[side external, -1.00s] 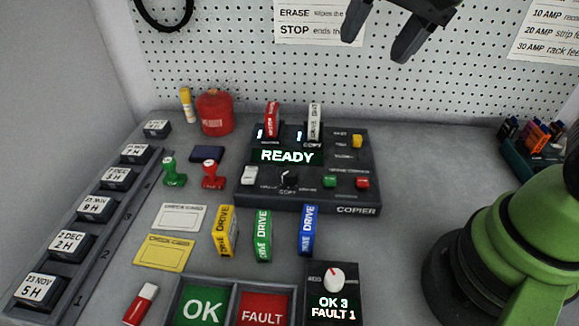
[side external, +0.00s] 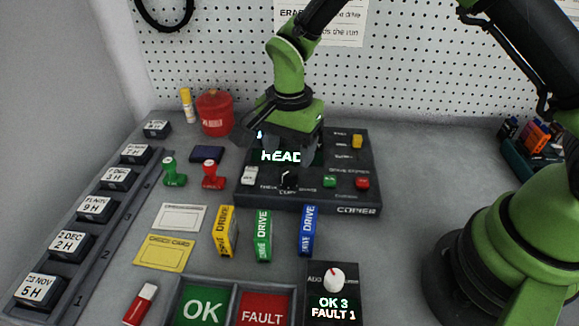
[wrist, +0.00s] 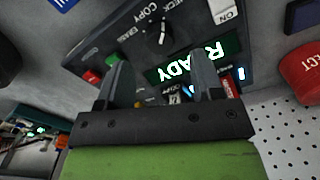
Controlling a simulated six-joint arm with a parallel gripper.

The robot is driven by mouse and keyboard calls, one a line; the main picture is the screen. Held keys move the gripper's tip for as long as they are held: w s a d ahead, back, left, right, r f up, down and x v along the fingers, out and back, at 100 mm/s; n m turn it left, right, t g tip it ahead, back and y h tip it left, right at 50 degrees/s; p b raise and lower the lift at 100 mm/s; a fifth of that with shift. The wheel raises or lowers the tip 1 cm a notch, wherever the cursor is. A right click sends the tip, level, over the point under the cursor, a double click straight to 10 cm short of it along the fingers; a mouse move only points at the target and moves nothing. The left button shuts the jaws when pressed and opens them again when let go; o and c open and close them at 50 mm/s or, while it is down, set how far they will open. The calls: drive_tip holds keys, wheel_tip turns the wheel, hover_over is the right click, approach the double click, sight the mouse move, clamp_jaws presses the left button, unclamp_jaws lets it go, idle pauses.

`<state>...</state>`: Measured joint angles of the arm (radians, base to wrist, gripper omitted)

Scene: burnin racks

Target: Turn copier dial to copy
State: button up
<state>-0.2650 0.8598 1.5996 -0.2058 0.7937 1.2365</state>
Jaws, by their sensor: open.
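The copier (side external: 335,205) is a dark sloped panel with a lit green-white display (side external: 281,157). Its dial (side external: 288,180) is a small black knob with a white mark, below the display, with a COPY label at its front. In the wrist view the dial (wrist: 160,34) is beyond the fingertips, with words around it; I cannot tell which word its mark points at. My gripper (wrist: 163,78) is open and empty, over the back of the copier. It stands apart from the dial and hides part of the display and the drives behind it.
Yellow (side external: 225,232), green (side external: 263,236) and blue (side external: 308,230) drives stand in front of the copier. Red and green stamps and a red pot (side external: 214,113) are to its left. White, green, red and yellow buttons sit around the dial. A pegboard stands behind.

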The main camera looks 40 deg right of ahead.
sight(289, 171)
wheel_tip(289, 171, down, 5)
drive_tip(key=shift+r, duration=0.1)
idle(0.3)
drive_tip(key=c, duration=0.9)
